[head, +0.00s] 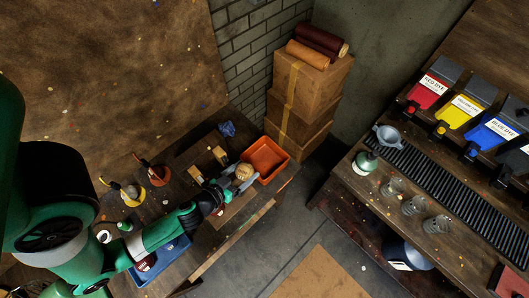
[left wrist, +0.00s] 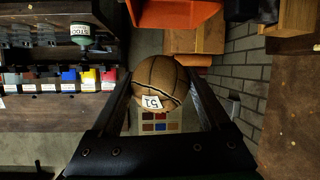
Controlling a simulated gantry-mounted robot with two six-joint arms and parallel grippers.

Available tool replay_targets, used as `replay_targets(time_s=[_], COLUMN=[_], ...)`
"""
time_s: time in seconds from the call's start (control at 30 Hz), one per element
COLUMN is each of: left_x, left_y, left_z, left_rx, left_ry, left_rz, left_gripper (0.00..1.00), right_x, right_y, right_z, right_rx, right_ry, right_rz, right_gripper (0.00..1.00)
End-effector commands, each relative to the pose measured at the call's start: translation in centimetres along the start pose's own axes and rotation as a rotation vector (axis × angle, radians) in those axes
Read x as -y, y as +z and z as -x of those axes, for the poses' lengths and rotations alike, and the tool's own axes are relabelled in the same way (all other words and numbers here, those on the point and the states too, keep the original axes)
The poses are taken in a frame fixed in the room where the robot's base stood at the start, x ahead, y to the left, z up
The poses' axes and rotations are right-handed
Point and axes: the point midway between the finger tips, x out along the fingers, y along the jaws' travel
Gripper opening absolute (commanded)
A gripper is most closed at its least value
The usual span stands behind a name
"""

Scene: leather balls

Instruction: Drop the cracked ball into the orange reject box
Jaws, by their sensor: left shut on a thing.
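A brown leather ball (left wrist: 157,78) with a white number tag is between the fingers of my left gripper (left wrist: 158,92), which is shut on it. Dark curved lines and a pale line cross its surface; I cannot tell seam from crack. In the head view the ball (head: 243,171) is at the tip of my left gripper (head: 239,179), just left of the orange box (head: 282,173). The open orange box stands near the workbench's right end, and its rim shows at the top of the left wrist view (left wrist: 180,14). My right gripper is out of view.
A blue tray (head: 178,246) sits on the workbench beside my left arm. Small tools, wooden blocks and a blue cloth (head: 227,129) lie along the bench. Stacked cardboard boxes (head: 305,90) stand behind the orange box. A dye table (head: 400,215) with glass jars is at right.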

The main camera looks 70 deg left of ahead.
Motion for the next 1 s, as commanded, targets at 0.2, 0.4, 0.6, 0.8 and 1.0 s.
replay_targets(time_s=[0.2, 0.4, 0.6, 0.8, 1.0], left_x=[0.9, 1.8, 2.2, 2.3, 2.6], left_y=[-0.6, 2.1, 3.1, 3.5, 6.5], left_z=[-5.5, -11.7, -14.3, -15.1, -16.6], left_rx=[-0.004, -0.004, -0.002, -0.002, -0.001], left_ry=[-0.004, 0.000, 0.001, 0.001, 0.001], left_rz=[0.001, 0.000, 0.000, 0.000, 0.000], left_gripper=[0.18, 0.18, 0.18, 0.18, 0.18], right_x=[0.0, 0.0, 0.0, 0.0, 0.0], right_y=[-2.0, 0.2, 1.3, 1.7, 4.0], right_z=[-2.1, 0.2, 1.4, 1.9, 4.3], right_rx=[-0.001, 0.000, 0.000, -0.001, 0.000], right_ry=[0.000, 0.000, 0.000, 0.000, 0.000], right_rz=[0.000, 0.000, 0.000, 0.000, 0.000], right_gripper=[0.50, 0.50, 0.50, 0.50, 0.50])
